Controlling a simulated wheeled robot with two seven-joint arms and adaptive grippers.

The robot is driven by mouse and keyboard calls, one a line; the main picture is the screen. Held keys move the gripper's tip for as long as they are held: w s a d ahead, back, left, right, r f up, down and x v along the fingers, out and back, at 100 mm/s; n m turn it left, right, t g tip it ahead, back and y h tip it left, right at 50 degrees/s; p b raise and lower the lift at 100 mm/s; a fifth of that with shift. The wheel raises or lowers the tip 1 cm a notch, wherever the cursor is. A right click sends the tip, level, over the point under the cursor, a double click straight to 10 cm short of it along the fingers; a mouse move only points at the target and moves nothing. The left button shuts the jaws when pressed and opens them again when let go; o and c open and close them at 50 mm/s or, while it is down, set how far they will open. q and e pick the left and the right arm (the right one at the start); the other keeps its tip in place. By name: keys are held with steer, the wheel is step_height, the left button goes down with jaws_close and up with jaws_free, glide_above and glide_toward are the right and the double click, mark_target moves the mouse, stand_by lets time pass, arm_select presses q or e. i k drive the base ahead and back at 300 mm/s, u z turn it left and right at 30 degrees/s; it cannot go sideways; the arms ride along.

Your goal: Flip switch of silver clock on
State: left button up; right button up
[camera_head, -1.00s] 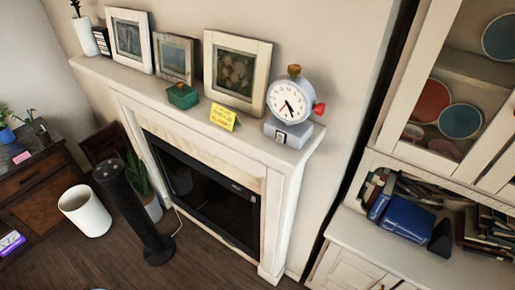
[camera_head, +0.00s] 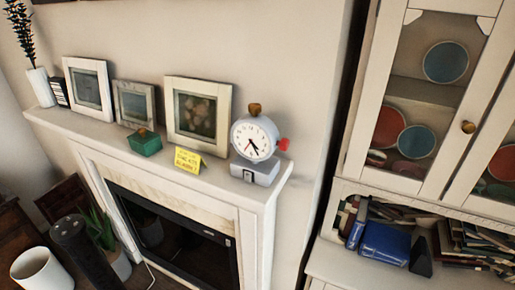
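The silver clock (camera_head: 254,138) stands on the right end of the white mantel shelf, with a white round face, a brown knob on top and a red knob on its right side. It rests on a grey base (camera_head: 255,171). A small dark-framed switch (camera_head: 248,176) shows on the base's front; its position is too small to tell. Neither of my grippers is in view, and nothing touches the clock.
A yellow note card (camera_head: 188,160), a green box (camera_head: 145,142) and several picture frames (camera_head: 198,111) share the mantel (camera_head: 108,131). A white cabinet (camera_head: 345,122) with books stands at the right. A dark tower (camera_head: 72,240) and a white bin (camera_head: 42,271) stand below left.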

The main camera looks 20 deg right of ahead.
mark_target(247, 175)
steer(key=z, duration=1.85)
steer(key=k, duration=1)
steer(key=u, duration=1.85)
